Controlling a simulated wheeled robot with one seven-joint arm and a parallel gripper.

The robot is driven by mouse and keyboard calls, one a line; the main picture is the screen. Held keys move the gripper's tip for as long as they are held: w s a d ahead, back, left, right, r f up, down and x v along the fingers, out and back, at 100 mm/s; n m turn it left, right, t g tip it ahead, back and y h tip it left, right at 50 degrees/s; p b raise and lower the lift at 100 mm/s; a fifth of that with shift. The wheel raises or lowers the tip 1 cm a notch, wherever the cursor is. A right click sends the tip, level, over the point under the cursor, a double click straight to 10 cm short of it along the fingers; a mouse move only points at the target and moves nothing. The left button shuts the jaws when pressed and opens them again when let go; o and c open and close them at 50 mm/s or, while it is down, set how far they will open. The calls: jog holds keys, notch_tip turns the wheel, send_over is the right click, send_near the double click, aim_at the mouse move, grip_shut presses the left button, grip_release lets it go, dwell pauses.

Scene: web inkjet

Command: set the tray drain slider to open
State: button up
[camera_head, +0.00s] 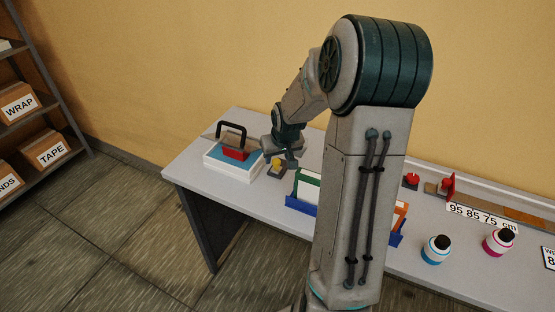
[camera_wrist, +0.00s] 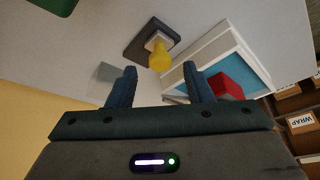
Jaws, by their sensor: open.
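A white tray (camera_head: 208,166) with a light-blue inside stands at the left end of the table. It also shows in the wrist view (camera_wrist: 207,50). A red block (camera_head: 236,153) lies in it. Beside the tray is a yellow knob (camera_head: 277,163) on a small dark base; in the wrist view the yellow knob (camera_wrist: 160,58) sits on a pale piece over a dark plate (camera_wrist: 139,46). I cannot read any open or closed marking. My gripper (camera_head: 287,158) is open and empty close above the knob, which appears just beyond the fingertips (camera_wrist: 160,76) in the wrist view.
A black handle (camera_head: 231,127) rises at the tray. A blue rack (camera_head: 301,199) with upright cards stands to the right, partly behind my arm. A blue-banded bottle (camera_head: 435,250) and a magenta-banded bottle (camera_head: 497,243) stand farther right. A shelf with boxes (camera_head: 46,150) is at far left.

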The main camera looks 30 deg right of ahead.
jog(key=shift+x, duration=1.1)
grip_shut()
jog(key=shift+w+d+p, duration=0.2)
jog(key=shift+w+d, duration=0.4)
jog(key=shift+d, duration=0.15)
jog(key=shift+w+d+p, duration=0.2)
jog(key=shift+w+d, duration=0.4)
jog(key=shift+d, duration=0.2)
grip_release()
jog(key=shift+r, duration=0.1)
